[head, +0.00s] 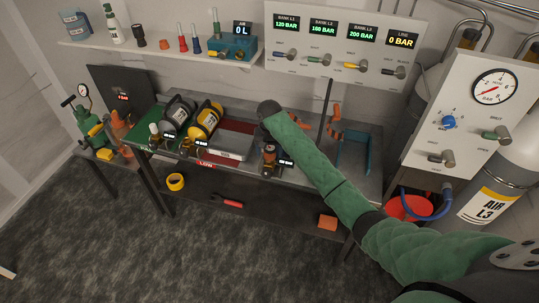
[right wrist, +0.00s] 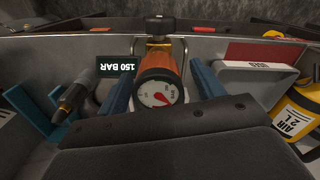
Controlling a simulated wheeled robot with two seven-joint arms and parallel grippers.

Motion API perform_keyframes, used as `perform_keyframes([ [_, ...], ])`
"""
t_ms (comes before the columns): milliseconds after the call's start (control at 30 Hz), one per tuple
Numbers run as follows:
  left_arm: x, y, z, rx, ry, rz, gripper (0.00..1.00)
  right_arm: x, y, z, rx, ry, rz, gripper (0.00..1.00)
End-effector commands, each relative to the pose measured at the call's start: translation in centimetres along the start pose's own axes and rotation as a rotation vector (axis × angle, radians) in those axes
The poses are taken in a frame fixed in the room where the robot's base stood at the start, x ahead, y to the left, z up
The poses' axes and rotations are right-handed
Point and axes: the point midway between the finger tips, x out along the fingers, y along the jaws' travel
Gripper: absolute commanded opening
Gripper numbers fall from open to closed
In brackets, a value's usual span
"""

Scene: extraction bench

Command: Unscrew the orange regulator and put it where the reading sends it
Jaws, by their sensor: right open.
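The orange regulator (right wrist: 160,68) with its round white gauge sits upright on a brass fitting at the bench's front edge in the right wrist view. A small display beside it, upside down there, reads 150 BAR (right wrist: 115,67). In the head view the regulator (head: 270,152) is small, below my right wrist. My right gripper (right wrist: 162,90) is open, its blue fingers apart on either side of the regulator; I cannot tell whether they touch it. The gauge needle is too small to read surely. My left gripper is not in view.
A wall panel (head: 345,28) reads 120, 160, 200 and line 0 BAR. A gauge panel (head: 470,110) stands right.

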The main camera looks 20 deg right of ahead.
Motion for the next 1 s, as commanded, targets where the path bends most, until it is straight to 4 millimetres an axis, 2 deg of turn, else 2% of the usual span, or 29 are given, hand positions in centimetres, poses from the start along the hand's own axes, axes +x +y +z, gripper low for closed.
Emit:
perform_keyframes([
  [167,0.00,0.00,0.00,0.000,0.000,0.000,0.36,-0.02,0.04,-0.03,0.002,0.000,0.000,0.67],
  [433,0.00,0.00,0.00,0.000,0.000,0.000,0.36,-0.03,0.02,-0.02,0.000,0.000,0.000,0.17],
  [633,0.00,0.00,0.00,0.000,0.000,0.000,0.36,-0.06,0.06,-0.05,-0.074,0.001,0.001,0.17],
  [900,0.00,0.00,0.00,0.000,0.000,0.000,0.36,-0.13,0.07,-0.09,-0.391,0.001,0.002,0.18],
  [933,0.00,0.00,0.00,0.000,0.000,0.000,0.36,-0.13,-0.03,-0.05,-0.383,0.001,-0.001,0.51],
  [1000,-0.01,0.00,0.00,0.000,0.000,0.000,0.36,-0.12,-0.03,-0.03,-0.379,0.001,-0.001,0.65],
])
